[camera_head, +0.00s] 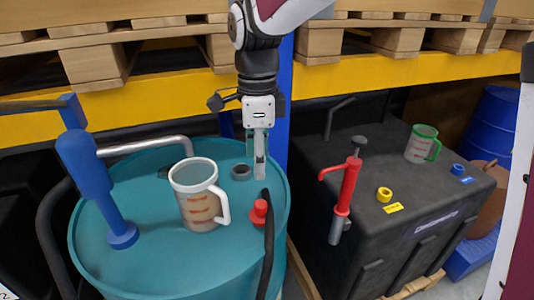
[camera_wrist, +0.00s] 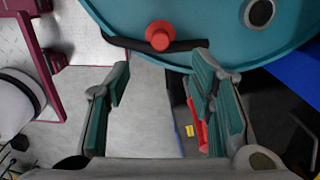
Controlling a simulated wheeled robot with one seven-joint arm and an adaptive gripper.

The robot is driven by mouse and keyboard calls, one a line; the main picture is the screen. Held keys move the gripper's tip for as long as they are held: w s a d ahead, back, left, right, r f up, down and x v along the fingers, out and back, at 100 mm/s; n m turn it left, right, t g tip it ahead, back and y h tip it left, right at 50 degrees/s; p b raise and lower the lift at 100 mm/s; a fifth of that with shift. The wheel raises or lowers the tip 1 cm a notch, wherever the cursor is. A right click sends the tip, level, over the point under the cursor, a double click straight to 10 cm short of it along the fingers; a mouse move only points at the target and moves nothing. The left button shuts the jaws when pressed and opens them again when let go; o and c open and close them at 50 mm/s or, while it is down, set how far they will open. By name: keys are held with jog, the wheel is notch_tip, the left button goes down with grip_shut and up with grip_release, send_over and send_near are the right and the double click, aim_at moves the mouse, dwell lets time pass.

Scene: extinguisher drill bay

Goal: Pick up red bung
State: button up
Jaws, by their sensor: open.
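The red bung (camera_head: 260,211) stands on the top of the teal drum (camera_head: 140,262), near its front right edge, just left of a black hose. In the wrist view the red bung (camera_wrist: 159,35) shows near the drum's rim, beyond my fingertips and between them in width. My gripper (camera_wrist: 158,88) is open and empty, its two green-padded fingers spread wide. In the head view my gripper (camera_head: 259,165) hangs above the drum's right side, behind the bung in the picture. Nothing lies between the fingers.
A clear jug (camera_head: 197,195), a blue hand pump (camera_head: 92,175) and a dark bung hole (camera_head: 241,172) are on the drum. A black hose (camera_head: 268,245) passes beside the bung. A black tank (camera_head: 365,255) with a red pump (camera_head: 347,190) stands right. A yellow shelf beam (camera_head: 400,70) crosses behind.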

aim_at(261, 203)
notch_tip(261, 203, down, 14)
jog(key=shift+d+r+p, duration=0.1)
jog(key=shift+p, duration=0.35)
grip_shut()
